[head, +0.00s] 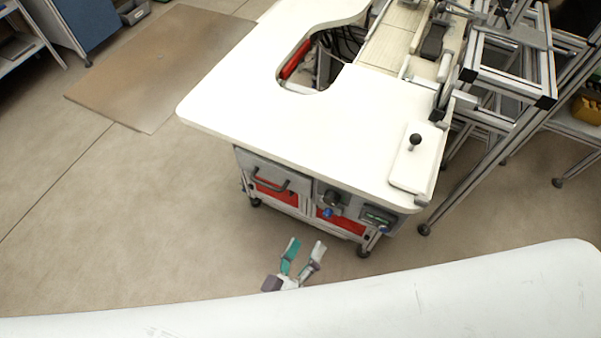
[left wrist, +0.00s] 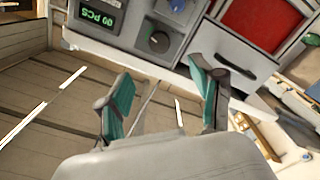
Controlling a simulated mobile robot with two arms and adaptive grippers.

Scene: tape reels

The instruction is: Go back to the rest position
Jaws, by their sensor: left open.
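My left gripper (head: 303,259) shows low in the head view, over the floor in front of the white machine table (head: 290,115). Its fingers are spread apart with nothing between them. In the left wrist view, the open gripper (left wrist: 165,95) has teal finger pads and points toward the front of the machine cabinet. A control panel with a green-lit display (left wrist: 97,17) and a black knob (left wrist: 159,41) is beyond the fingers. My right gripper is in neither view.
A metal frame (head: 510,85) stands right of the table. A brown mat (head: 155,70) lies on the floor at the upper left. The floor (head: 110,220) left of the table is clear. The cabinet has a drawer with a dark handle (head: 270,182).

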